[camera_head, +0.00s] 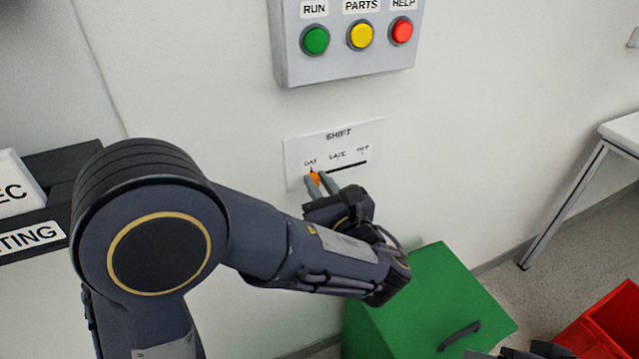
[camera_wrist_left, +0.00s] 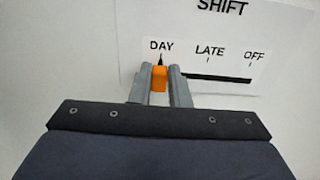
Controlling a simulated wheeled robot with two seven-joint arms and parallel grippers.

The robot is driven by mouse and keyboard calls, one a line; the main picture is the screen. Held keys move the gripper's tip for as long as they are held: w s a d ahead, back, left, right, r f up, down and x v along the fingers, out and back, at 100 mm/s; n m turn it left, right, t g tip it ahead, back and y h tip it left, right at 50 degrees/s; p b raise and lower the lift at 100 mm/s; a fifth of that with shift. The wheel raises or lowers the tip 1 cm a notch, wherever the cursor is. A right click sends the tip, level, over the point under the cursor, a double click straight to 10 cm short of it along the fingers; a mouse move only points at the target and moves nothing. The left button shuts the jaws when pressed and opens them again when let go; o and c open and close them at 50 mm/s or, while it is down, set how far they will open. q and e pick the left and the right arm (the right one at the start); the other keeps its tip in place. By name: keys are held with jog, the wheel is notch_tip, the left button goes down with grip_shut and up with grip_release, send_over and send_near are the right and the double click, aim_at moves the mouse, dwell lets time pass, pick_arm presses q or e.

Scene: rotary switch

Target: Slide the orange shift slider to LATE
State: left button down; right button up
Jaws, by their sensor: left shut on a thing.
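The orange shift slider (camera_head: 316,178) sits at the left end of its black slot, under the DAY mark, on a white SHIFT panel (camera_head: 350,140) on the wall. In the left wrist view the slider (camera_wrist_left: 159,78) is between the two grey fingers of my left gripper (camera_wrist_left: 165,88). My left gripper (camera_head: 318,184) is shut on the slider. The slot (camera_wrist_left: 218,78) runs right past LATE, in the middle, to OFF at the right. Part of my right gripper (camera_head: 515,353) shows at the bottom edge; its fingertips are not clear.
A grey box (camera_head: 345,65) with green, yellow and red buttons is on the wall above the panel. A green box (camera_head: 430,290) with a black handle stands below. A red bin (camera_head: 610,325) is at lower right, a white table (camera_head: 625,128) at right. The wall right of the panel is clear.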

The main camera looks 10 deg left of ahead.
pick_arm(q)
jog(key=shift+w+d+r+p, duration=0.1)
jog(key=shift+w+d+p, duration=0.5)
jog(key=shift+d, duration=0.35)
jog(key=shift+w+d+r+p, duration=0.1)
jog(key=shift+w+d+p, duration=0.5)
jog(key=shift+d, duration=0.35)
jog(key=shift+w+d+f, duration=0.15)
jog(key=shift+w+d, duration=0.2)
jog(key=shift+d, duration=0.05)
jog(key=c, duration=1.4)
grip_release()
jog(key=shift+o, duration=0.2)
jog(key=v, duration=0.7)
jog(key=shift+s+d, duration=0.2)
jog(key=shift+s, duration=0.15)
jog(key=shift+s+d+f, duration=0.1)
